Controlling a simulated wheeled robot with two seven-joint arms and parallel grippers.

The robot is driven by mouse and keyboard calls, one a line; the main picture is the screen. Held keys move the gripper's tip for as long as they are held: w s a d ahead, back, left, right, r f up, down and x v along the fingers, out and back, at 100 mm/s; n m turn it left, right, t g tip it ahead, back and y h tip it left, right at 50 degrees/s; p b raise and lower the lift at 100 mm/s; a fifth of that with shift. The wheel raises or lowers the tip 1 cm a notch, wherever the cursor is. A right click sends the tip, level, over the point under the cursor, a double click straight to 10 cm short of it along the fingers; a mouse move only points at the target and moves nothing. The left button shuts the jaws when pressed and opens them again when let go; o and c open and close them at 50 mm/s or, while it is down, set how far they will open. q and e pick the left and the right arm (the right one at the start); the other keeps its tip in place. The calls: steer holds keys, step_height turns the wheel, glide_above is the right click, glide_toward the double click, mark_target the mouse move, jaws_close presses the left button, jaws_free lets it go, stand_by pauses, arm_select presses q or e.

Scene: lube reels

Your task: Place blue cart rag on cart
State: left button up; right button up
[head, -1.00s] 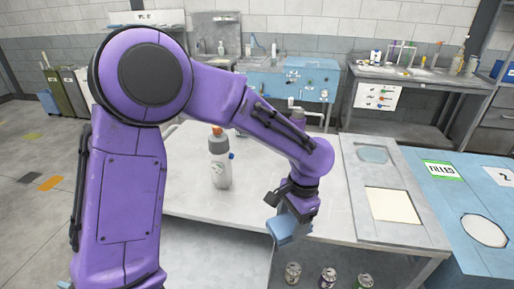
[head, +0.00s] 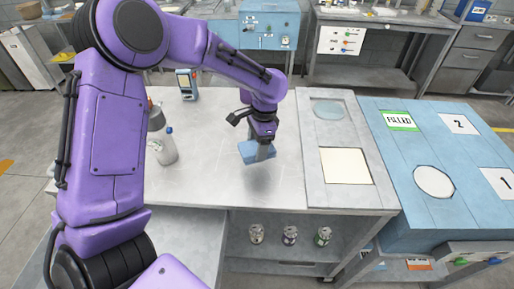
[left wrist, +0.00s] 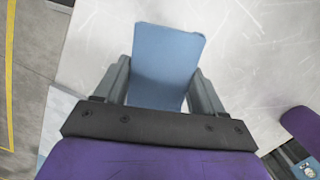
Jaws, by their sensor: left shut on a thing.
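My left gripper (head: 259,143) is shut on the blue rag (head: 256,153), a flat, stiff-looking light blue piece. In the left wrist view the rag (left wrist: 166,65) sits between the two grey fingers (left wrist: 160,88) and sticks out beyond them. In the head view the gripper points down and holds the rag over the grey metal table (head: 215,180), left of the panel with the cream square. A soft shadow lies below it; the exact gap to the tabletop is hard to tell. A blue-topped unit (head: 450,205), marked FILLED, 1 and 2, stands at the right. My right gripper is not in view.
A white bottle (head: 167,150) and a handheld device (head: 187,86) stand on the table's left part. A raised panel (head: 345,195) with a cream square covers its right end. Several cans (head: 290,234) stand on the lower shelf. The tabletop around the rag is clear.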

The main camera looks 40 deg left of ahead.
arm_select(q)
steer(key=w+f, duration=0.2)
steer(key=shift+w+a+f, duration=0.3)
steer(key=shift+w+f, duration=0.05)
steer(key=shift+f, duration=0.05)
steer(key=f, duration=0.3)
steer(key=shift+s+p, duration=0.3)
steer(key=shift+p, duration=0.05)
steer(key=shift+w+a+f, duration=0.1)
steer(key=shift+w+f, duration=0.2)
steer(key=shift+w, duration=0.05)
steer(key=shift+s, duration=0.1)
steer(key=o, duration=1)
steer(key=shift+s, duration=0.1)
steer(key=shift+o, duration=0.2)
steer(key=r, duration=0.4)
steer(key=w+r+b, duration=0.1)
steer(key=r, duration=0.3)
steer(key=d+r, duration=0.1)
steer(key=r, duration=0.3)
steer(key=shift+w+b, duration=0.3)
steer(key=shift+b, duration=0.1)
